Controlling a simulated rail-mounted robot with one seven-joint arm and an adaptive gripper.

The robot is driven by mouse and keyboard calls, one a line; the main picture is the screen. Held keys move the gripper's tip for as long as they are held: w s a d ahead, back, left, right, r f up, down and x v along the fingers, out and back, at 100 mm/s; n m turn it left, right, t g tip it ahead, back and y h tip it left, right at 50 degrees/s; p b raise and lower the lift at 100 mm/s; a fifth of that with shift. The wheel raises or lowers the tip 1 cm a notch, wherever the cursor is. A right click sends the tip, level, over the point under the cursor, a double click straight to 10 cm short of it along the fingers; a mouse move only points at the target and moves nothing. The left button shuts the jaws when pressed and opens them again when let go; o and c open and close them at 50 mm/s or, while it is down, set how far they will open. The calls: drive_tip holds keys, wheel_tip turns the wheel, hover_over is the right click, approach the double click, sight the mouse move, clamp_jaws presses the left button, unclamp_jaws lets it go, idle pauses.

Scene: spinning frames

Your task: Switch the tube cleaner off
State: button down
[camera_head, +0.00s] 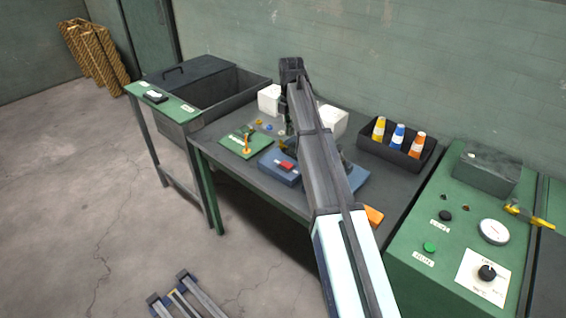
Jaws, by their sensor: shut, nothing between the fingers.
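A small blue box with a red switch (287,166) on top sits on the dark table, left of my arm; it looks like the tube cleaner. I cannot tell the switch's on or off position at this size. My arm crosses the middle of the view and bends down at its far end. My gripper (288,146) is shut and empty, just behind and above the blue box, partly hidden by my arm. I cannot tell whether it touches the box. More blue surface (357,178) shows to the right of my arm.
A green board with an orange lever (246,146) lies left of the box. White blocks (269,99) stand behind. A black tray (377,148) holds yellow, blue and orange cones. A green control panel (418,287) stands at the right. A dark open bin (240,92) is back left.

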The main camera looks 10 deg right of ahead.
sight(289, 165)
drive_tip(key=shift+s, duration=0.1)
idle(0.3)
wheel_tip(289, 165, down, 14)
drive_tip(key=p, duration=0.4)
drive_tip(key=shift+r, duration=0.15)
idle(0.4)
drive_tip(key=shift+s+d+f+b, duration=0.1)
drive_tip(key=shift+f+b, duration=0.4)
drive_tip(key=shift+b, duration=0.1)
drive_tip(key=shift+r, duration=0.2)
